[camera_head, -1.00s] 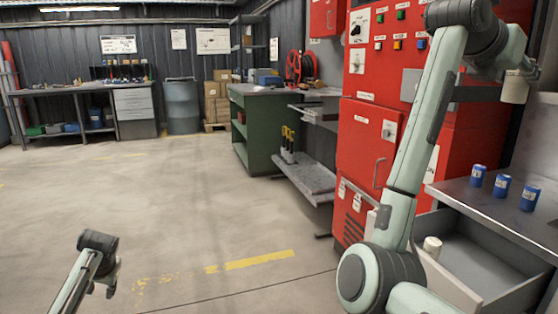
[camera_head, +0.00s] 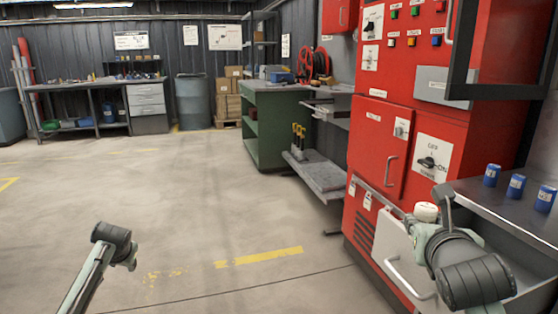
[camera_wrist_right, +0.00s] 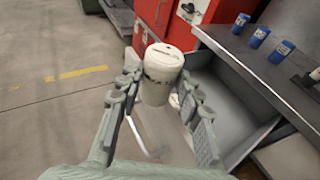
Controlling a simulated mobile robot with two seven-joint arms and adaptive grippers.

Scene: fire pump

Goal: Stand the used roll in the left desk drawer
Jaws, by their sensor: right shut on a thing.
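My right gripper (camera_head: 428,215) is shut on the used roll (camera_head: 426,211), a pale, short cylinder. In the right wrist view the roll (camera_wrist_right: 160,75) stands roughly upright between the two fingers (camera_wrist_right: 157,95), its printed top towards me. The desk drawer (camera_wrist_right: 232,108) is pulled open, grey inside; the roll is near its left edge in that view. In the head view my gripper covers much of the drawer, whose front (camera_head: 402,262) shows. A second pale piece behind the roll is mostly hidden. My left gripper (camera_head: 125,262) is low at left, away from the desk; its fingers are unclear.
Several blue cans (camera_head: 516,187) stand on the desk top (camera_head: 495,203) above the drawer. The red pump cabinet (camera_head: 400,120) is beside the desk. A drawer handle (camera_head: 408,280) sticks out. The floor to the left is clear.

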